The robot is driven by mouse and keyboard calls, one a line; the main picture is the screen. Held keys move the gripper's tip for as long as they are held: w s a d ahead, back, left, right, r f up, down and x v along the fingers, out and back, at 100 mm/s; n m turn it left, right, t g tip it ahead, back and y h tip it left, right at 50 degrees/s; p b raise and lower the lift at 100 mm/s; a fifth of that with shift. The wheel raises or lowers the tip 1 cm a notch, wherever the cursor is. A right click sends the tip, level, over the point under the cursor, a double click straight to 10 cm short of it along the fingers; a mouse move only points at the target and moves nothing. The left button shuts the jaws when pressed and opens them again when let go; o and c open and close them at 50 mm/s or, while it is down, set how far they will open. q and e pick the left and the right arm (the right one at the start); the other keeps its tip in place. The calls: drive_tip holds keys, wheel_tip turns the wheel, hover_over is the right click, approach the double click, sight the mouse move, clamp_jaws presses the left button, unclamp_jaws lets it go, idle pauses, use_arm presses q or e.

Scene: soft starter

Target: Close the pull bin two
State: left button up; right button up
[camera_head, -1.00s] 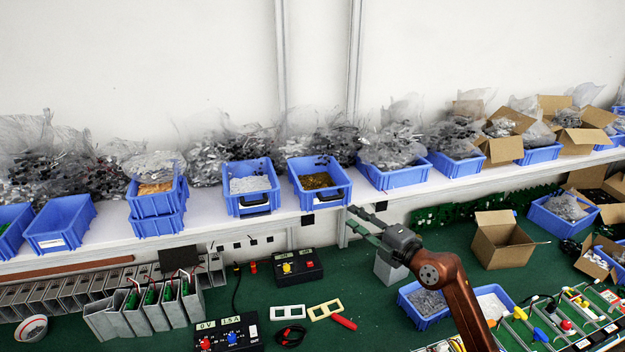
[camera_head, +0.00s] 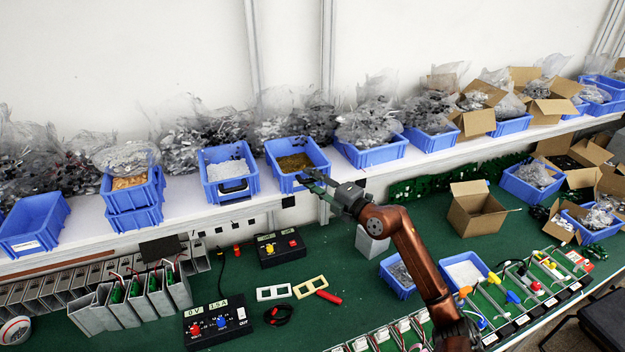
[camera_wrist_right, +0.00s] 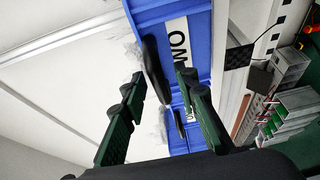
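The blue bin two (camera_head: 275,172), holding golden-brown small parts, sits at the front edge of the white shelf. In the right wrist view its blue front (camera_wrist_right: 222,40) carries a white label reading "TWO" and a black handle (camera_wrist_right: 152,62). My right gripper (camera_head: 312,184) is at the front right of this bin. In the right wrist view its two dark green fingers (camera_wrist_right: 163,82) are apart, with the handle near and beyond their tips. I cannot tell whether they touch it. The gripper partly hides the bin's front in the head view. My left gripper is not in view.
A similar blue bin (camera_head: 205,186) with silvery parts and a black handle stands just left. More bins, bags and cartons line the shelf (camera_head: 180,204). Below are a black control box (camera_head: 268,262), grey slotted racks (camera_head: 158,310) and an open carton (camera_head: 490,222) on the green bench.

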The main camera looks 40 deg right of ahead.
drive_tip(key=shift+c, duration=0.5)
clamp_jaws()
